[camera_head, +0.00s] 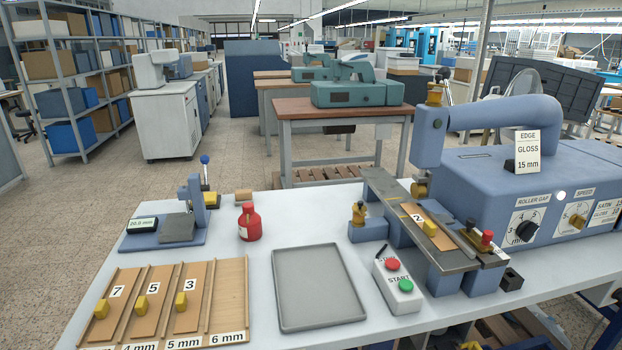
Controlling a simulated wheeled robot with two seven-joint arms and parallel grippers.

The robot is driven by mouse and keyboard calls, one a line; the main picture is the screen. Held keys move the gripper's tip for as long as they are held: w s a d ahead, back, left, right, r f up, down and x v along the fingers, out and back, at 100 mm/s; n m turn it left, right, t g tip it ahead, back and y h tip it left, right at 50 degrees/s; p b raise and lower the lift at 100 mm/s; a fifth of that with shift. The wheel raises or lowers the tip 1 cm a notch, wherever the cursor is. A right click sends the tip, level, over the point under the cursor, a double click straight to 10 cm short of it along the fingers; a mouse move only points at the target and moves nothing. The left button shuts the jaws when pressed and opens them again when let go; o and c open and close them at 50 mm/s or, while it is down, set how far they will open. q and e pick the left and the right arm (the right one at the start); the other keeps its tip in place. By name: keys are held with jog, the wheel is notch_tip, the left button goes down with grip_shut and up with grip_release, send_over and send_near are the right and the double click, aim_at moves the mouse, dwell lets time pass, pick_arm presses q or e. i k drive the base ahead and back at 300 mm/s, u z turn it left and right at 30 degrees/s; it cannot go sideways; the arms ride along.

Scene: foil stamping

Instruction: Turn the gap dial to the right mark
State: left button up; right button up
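The gap dial (526,231) is a black knob on a white numbered plate under the label ROLLER GAP, on the front of the blue machine (480,185). Its pointer is too small to read surely. To its right is the speed dial (577,221), with a yellow-brown knob under the label SPEED. A card (527,151) on top of the machine reads EDGE, GLOSS, 15 mm. A placard (605,212) at the right edge lists SATIN and GLOSS and is partly cut off. Neither of my grippers shows in the head view.
A board marked 2 (430,229) lies on the machine bed. A STOP/START box (398,286) and an empty grey tray (318,288) are in front. Boards 7, 5 and 3 sit in a wooden rack (243,300). A red bottle (250,224) and a gauge reading 20.0 mm (142,225) stand behind.

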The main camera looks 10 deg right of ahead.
aim_at(527, 229)
jog(key=z, duration=1.45)
